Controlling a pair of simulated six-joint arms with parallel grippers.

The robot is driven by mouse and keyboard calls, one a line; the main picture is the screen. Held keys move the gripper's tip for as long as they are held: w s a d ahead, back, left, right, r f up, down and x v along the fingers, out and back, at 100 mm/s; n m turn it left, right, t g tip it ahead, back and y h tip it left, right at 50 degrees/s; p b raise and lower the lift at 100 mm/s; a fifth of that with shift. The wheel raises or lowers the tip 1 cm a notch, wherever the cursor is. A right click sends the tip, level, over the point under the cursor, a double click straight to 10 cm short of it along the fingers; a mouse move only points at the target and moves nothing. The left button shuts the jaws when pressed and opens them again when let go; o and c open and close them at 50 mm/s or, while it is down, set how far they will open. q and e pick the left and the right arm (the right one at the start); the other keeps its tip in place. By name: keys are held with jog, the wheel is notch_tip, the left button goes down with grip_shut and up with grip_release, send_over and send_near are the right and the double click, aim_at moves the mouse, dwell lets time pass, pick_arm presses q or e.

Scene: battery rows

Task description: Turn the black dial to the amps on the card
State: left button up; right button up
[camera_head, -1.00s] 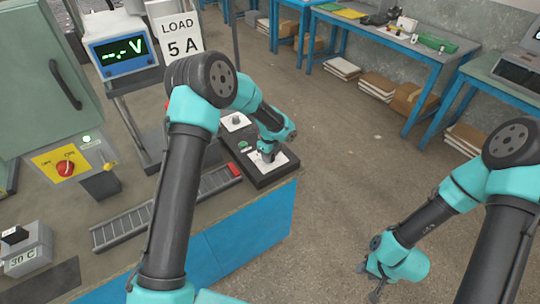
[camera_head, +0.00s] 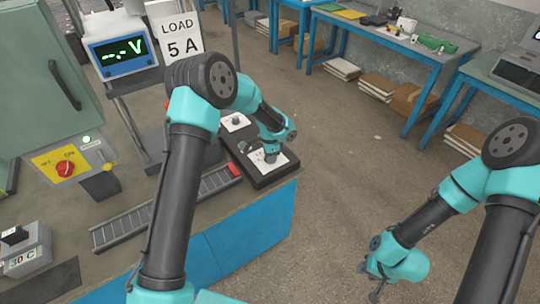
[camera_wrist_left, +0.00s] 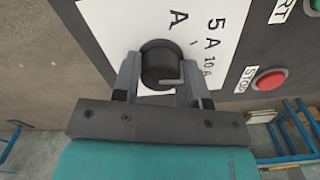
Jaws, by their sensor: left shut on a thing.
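The black dial (camera_wrist_left: 160,62) sits on a white scale plate (camera_wrist_left: 218,25) with the marks "5 A", "10 A" and another "A" partly hidden. My left gripper (camera_head: 269,157) is down over this plate in the head view. In the wrist view the left gripper (camera_wrist_left: 162,88) is shut on the dial, one finger on each side. A pale line shows on the dial's near right part; which mark it indicates I cannot tell. My right gripper (camera_head: 375,285) hangs at the lower right, empty, away from the bench.
A red STOP button (camera_wrist_left: 269,78) and a green START button (camera_wrist_left: 315,4) are beside the dial plate. A meter (camera_head: 122,52) shows "--.- V". A yellow panel with a red knob (camera_head: 66,168) stands left. A slotted rail (camera_head: 165,207) lies left of the dial box.

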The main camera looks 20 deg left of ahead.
pick_arm(q)
jog(key=n, duration=0.5)
jog(key=shift+n, duration=0.4)
jog(key=o, duration=0.9)
jog(key=shift+r, duration=0.15)
notch_tip(320, 180, up, 17)
jog(key=shift+r, duration=0.1)
dwell(0.4)
